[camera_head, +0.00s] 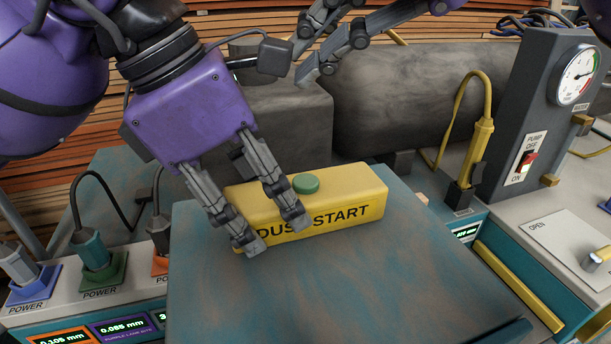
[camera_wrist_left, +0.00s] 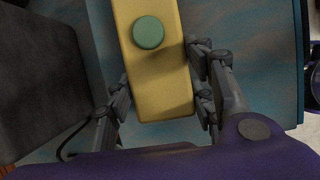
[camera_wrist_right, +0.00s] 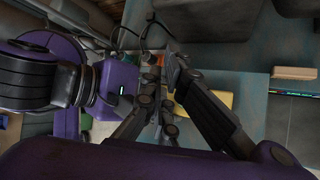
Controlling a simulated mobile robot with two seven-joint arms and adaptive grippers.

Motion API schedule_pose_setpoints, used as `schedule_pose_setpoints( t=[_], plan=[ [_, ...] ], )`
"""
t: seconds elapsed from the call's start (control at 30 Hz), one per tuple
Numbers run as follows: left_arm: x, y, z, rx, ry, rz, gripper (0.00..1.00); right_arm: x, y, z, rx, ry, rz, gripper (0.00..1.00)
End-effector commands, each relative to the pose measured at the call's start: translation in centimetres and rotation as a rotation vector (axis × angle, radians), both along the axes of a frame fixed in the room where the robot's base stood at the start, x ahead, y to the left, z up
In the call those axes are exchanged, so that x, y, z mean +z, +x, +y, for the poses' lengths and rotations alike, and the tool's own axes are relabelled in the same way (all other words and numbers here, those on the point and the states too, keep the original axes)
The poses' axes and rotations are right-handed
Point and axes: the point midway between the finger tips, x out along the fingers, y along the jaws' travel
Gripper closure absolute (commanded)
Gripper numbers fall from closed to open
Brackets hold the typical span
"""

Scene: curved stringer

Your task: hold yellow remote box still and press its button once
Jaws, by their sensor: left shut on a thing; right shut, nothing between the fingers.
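The yellow remote box (camera_head: 352,190) lies on a worn blue-grey surface, its front lettered "DUS… START" and partly hidden by a finger. A round green button (camera_head: 306,183) is on its top. My left gripper (camera_head: 272,230) is shut on the box's left end; in the left wrist view the box (camera_wrist_left: 163,85) sits between its fingers, with the button (camera_wrist_left: 148,33) beyond them. My right gripper (camera_head: 300,72) is shut and empty, above and behind the box, apart from the button. In the right wrist view the box (camera_wrist_right: 219,100) is partly hidden behind its fingers.
A dark grey block (camera_head: 275,120) and cylinder (camera_head: 420,95) stand behind the box. A gauge panel (camera_head: 530,110) with a pump switch is at right, beside a yellow cable plug (camera_head: 478,140). Power sockets with cables (camera_head: 97,265) are at left. The surface before the box is clear.

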Motion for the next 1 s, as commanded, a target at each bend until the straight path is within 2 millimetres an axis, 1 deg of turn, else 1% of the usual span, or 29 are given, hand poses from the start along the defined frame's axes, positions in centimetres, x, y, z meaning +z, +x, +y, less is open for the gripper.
schedule_pose_setpoints(
  t=[0.1,0.43,0.57,0.67,1.0],
  plan=[
    [0.0,0.0,0.0,0.000,-0.001,0.000,0.89,0.0,0.2,-0.1,0.025,-0.024,-0.032,1.00],
    [0.0,0.0,0.0,0.000,-0.001,-0.001,0.89,-0.1,0.2,-0.1,0.030,-0.027,-0.032,1.00],
    [0.0,0.0,0.0,0.000,-0.001,-0.001,0.89,-0.6,0.3,-0.2,0.029,-0.027,-0.030,1.00],
    [0.0,0.0,0.0,0.000,-0.001,-0.001,0.89,-1.6,0.2,-0.2,0.030,-0.029,-0.029,1.00],
    [0.0,0.0,0.0,0.000,-0.001,-0.001,0.89,-6.4,0.2,-0.2,0.030,-0.028,-0.028,1.00]
  ],
)
